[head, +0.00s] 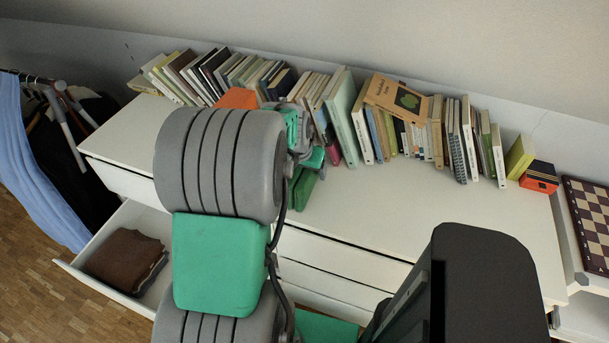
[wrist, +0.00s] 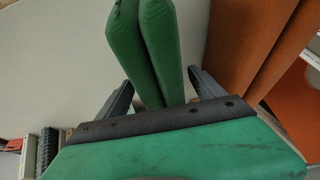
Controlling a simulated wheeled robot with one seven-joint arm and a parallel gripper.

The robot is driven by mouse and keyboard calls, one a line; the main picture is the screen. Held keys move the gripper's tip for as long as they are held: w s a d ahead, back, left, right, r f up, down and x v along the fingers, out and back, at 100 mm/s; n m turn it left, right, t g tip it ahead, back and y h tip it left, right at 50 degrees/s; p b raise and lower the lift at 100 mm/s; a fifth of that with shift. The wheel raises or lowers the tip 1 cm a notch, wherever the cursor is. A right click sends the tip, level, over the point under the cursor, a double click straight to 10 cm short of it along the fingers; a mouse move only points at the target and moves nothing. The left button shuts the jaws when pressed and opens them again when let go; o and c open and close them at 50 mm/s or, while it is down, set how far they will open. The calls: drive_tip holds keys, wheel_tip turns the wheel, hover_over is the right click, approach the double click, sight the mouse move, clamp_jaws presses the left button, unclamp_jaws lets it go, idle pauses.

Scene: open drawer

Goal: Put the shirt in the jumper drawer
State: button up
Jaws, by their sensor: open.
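A dark green folded cloth (head: 304,190) lies on the white dresser top (head: 400,215), partly hidden by my arm. In the wrist view the green cloth (wrist: 160,50) shows as two rounded folds between my gripper's open fingers (wrist: 160,85), one finger on each side. An orange folded cloth (head: 237,98) lies behind my arm, and it fills the right of the wrist view (wrist: 245,45). I cannot tell which cloth is the shirt. The open drawer (head: 78,274) at the lower left holds a brown folded garment (head: 125,252) with darker cloth under it. My arm hides the drawer's right side.
A row of books (head: 395,130) stands along the back of the dresser. An orange and black box (head: 540,177) and a chessboard (head: 592,215) are at the right. Clothes (head: 35,160) hang at the left. The dresser top right of my arm is clear.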

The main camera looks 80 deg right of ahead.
drive_tip(key=shift+d+f, duration=0.3)
drive_tip(key=shift+f, duration=0.35)
clamp_jaws()
idle(0.4)
